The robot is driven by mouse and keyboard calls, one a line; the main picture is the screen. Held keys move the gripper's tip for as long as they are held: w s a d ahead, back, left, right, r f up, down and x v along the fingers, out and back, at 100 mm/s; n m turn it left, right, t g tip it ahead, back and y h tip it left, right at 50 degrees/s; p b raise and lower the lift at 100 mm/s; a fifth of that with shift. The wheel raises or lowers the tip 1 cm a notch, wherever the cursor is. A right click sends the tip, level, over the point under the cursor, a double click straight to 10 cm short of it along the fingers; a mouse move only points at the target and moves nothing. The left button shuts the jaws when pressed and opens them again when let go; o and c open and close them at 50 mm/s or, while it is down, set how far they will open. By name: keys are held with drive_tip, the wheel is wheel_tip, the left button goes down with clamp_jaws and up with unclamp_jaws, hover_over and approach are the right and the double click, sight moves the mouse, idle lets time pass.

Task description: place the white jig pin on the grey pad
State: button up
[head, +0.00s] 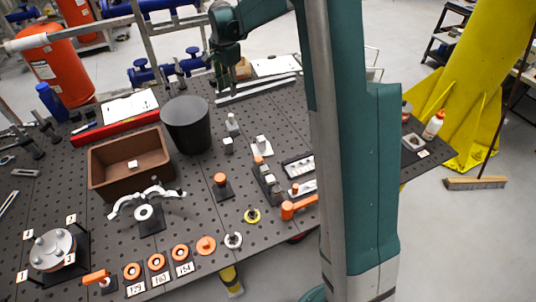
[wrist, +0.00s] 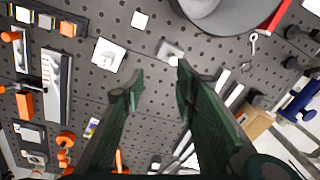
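A pale upright piece (head: 232,124), apparently the white jig pin on a light grey base, stands on the perforated table right of the black bin. It also shows in the wrist view (wrist: 170,51), beyond and between my fingertips. Too small to tell pin from base clearly. A small pale block (head: 228,147) stands just in front of it, also in the wrist view (wrist: 140,20). A white plate (head: 266,151) with a small block on it lies to the right. I cannot tell for sure which piece is the grey pad. My gripper (wrist: 158,82) is open and empty, above the table.
The black bin (head: 187,125) and brown box (head: 105,173) stand left of the pale pieces. A red-edged tray (head: 115,127) and metal bars (head: 257,86) lie farther back. Several orange-topped parts crowd the front. A square fixture (head: 413,142) is at the right table end.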

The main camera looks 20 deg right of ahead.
drive_tip(key=s+a+r+n+t, duration=0.15)
drive_tip(key=s+r, duration=0.25)
drive_tip(key=s, duration=0.4)
drive_tip(key=s+r+n+t, duration=0.1)
drive_tip(key=s+r+n, duration=0.2)
drive_tip(key=s+r, duration=0.35)
drive_tip(key=s+a+r+n+t, duration=0.1)
drive_tip(key=s+r+n, duration=0.15)
drive_tip(key=s, duration=0.65)
drive_tip(key=s+f+n+t, duration=0.1)
drive_tip(key=s+f+n, duration=0.1)
drive_tip(key=s, duration=0.9)
drive_tip(key=s+a+f+n+t, duration=0.1)
drive_tip(key=s+f+n, duration=0.2)
drive_tip(key=s, duration=0.9)
drive_tip(key=shift+s+a+n+t, duration=0.2)
drive_tip(key=shift+a+n+t, duration=0.15)
drive_tip(key=shift+n, duration=0.65)
wheel_tip(320, 180, down, 12)
drive_tip(key=b, duration=1.2)
drive_tip(key=shift+f, duration=0.15)
